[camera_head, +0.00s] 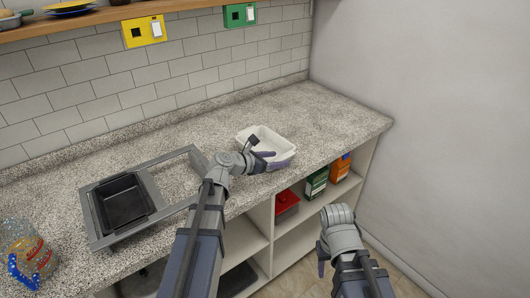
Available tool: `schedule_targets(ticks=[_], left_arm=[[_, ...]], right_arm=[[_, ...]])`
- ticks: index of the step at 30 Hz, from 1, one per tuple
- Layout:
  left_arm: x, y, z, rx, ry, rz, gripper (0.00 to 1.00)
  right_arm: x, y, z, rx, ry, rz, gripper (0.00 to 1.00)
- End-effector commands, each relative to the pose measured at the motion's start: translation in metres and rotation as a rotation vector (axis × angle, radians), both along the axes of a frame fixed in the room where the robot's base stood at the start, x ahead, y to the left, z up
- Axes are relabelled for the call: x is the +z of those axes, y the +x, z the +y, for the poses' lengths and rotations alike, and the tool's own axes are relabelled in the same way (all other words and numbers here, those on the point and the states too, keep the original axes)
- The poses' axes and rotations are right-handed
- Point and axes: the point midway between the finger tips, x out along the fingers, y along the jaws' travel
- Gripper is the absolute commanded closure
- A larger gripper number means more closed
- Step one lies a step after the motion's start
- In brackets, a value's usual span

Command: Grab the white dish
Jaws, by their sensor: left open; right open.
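The white dish (280,142) is a rectangular, open container on the speckled counter, near its front edge. My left gripper (262,148) is open at the dish's front left side, with its fingers over or at the near rim. The wrist hides part of the dish's near left side, and I cannot tell whether the fingers touch it. My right gripper (322,262) is open, low in front of the counter and away from the dish; its fingers show only partly.
A grey frame (180,158) with a black tray (122,203) lies on the counter at left. A clear container (25,250) with colourful contents stands at the lower left. Red (287,203), green (316,182) and orange (341,166) items sit on the shelf below. The counter's back right is clear.

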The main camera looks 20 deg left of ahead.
Motion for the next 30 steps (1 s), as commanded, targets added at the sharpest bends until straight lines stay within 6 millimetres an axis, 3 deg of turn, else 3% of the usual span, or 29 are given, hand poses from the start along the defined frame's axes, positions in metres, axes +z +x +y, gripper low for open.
schedule_targets(ticks=[5, 15, 22, 30], left_arm=[[-0.004, 0.006, -0.002, 0.0, 0.001, -0.001, 0.32], [-0.023, 0.041, -0.021, -0.002, 0.002, 0.0, 0.32], [-0.022, 0.041, -0.022, -0.001, 0.002, 0.0, 0.32], [-0.022, 0.041, -0.022, -0.001, 0.002, 0.0, 0.62]], right_arm=[[-0.004, 0.0, 0.0, 0.0, 0.0, 0.0, 0.5], [-0.023, 0.0, 0.0, 0.0, 0.0, 0.0, 0.5], [-0.022, 0.0, 0.0, 0.0, 0.0, 0.0, 0.5], [-0.022, 0.0, 0.0, 0.0, 0.0, 0.0, 0.5]])
